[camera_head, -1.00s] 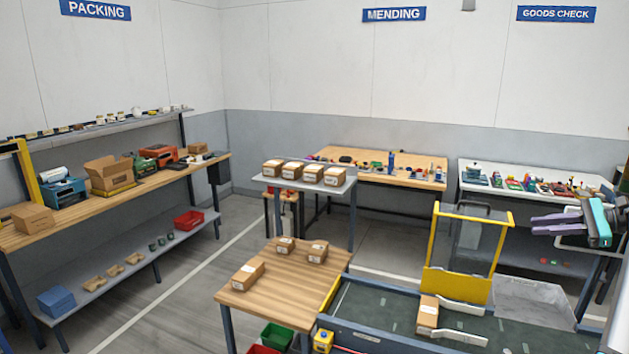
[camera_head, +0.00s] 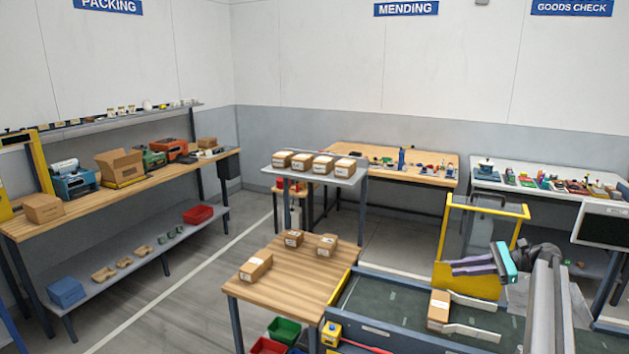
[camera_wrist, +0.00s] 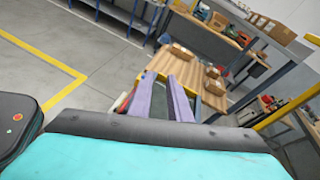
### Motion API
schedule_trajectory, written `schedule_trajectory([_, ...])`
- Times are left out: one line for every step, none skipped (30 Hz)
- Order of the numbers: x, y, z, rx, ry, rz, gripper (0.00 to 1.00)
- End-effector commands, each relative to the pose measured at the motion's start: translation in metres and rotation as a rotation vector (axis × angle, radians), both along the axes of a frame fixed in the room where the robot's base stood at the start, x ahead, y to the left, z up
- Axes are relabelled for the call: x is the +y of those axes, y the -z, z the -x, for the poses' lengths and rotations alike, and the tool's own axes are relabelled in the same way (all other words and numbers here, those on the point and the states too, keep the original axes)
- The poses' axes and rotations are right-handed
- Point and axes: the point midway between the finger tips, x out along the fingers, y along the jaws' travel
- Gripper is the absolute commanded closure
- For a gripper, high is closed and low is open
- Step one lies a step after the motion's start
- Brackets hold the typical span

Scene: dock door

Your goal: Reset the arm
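My gripper (camera_head: 455,267) has purple fingers and a teal body. In the head view it hangs in the air over the green-topped conveyor, near the yellow-framed guard, with its fingers pointing left. In the wrist view the two purple fingers (camera_wrist: 160,84) stand apart with a gap between them. Nothing is held between them. My arm links behind the gripper are folded at the lower right of the head view.
A carton (camera_head: 438,309) lies on the conveyor (camera_head: 385,305) below my gripper. The yellow-framed guard (camera_head: 480,275) stands just behind. A wooden table (camera_head: 290,285) with 3 cartons is to the left. A grey shelf (camera_head: 345,182) holds several cartons.

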Motion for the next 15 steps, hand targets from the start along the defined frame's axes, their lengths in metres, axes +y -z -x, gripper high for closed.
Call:
schedule_trajectory([0.020,0.024,0.002,0.022,-0.019,-0.004,0.83])
schedule_trajectory([0.030,0.035,0.002,0.034,-0.028,-0.004,0.83])
schedule_trajectory([0.043,0.050,0.003,0.051,-0.040,-0.004,0.83])
schedule_trajectory([0.053,0.061,0.004,0.063,-0.050,-0.004,0.83])
schedule_trajectory([0.063,0.072,0.005,0.075,-0.059,-0.003,0.83])
schedule_trajectory([0.076,0.088,0.008,0.091,-0.071,0.000,0.83])
schedule_trajectory([0.086,0.099,0.009,0.104,-0.080,0.002,0.83])
schedule_trajectory([0.096,0.110,0.012,0.115,-0.090,0.004,0.83])
schedule_trajectory([0.109,0.125,0.015,0.130,-0.103,0.009,0.83])
schedule_trajectory([0.118,0.136,0.018,0.141,-0.112,0.012,0.83])
schedule_trajectory([0.128,0.148,0.021,0.152,-0.121,0.015,0.83])
schedule_trajectory([0.141,0.162,0.026,0.163,-0.134,0.022,0.83])
schedule_trajectory([0.150,0.173,0.029,0.174,-0.144,0.027,0.83])
schedule_trajectory([0.159,0.185,0.033,0.183,-0.153,0.032,0.83])
schedule_trajectory([0.172,0.199,0.039,0.194,-0.166,0.041,0.83])
